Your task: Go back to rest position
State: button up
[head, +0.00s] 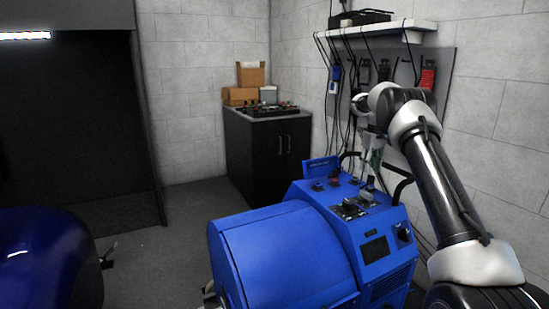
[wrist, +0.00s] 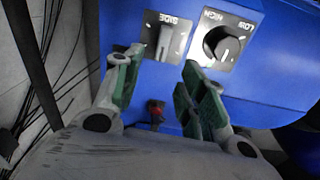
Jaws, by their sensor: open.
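My gripper (wrist: 158,72) is open in the wrist view, its two green-padded fingers apart with nothing between them. Beyond the fingertips is the blue face of the dynamometer (wrist: 120,20), with a switch (wrist: 167,40) on a grey plate and a round black knob (wrist: 222,44) on another plate. Both plates' lettering appears upside down. Whether a fingertip touches the panel I cannot tell. In the head view my gripper (head: 372,155) points down above the back of the blue dynamometer (head: 280,250), partly hidden by my arm.
A red knob (wrist: 155,110) shows between the fingers. Black cables (wrist: 38,70) hang at the left of the wrist view. A shelf (head: 385,28) with hanging cables is on the wall behind my arm.

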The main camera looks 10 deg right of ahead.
jog(key=s+f+m+g, duration=0.1)
jog(key=s+f, duration=0.3)
jog(key=f, duration=0.1)
jog(key=s+a+r+t, duration=0.1)
jog(key=s+a+r, duration=0.3)
jog(key=s, duration=1.2)
jog(key=s+a+r+m+t, duration=0.1)
jog(key=s+a+r+t, duration=0.1)
jog(key=s+a+r, duration=0.3)
jog(key=s+a+r+m+t, duration=0.1)
jog(key=s+a+r, duration=0.3)
jog(key=s+r, duration=0.7)
jog(key=s+t, duration=0.1)
jog(key=s, duration=1.6)
jog(key=shift+a+r, duration=0.15)
jog(key=shift+s, duration=0.1)
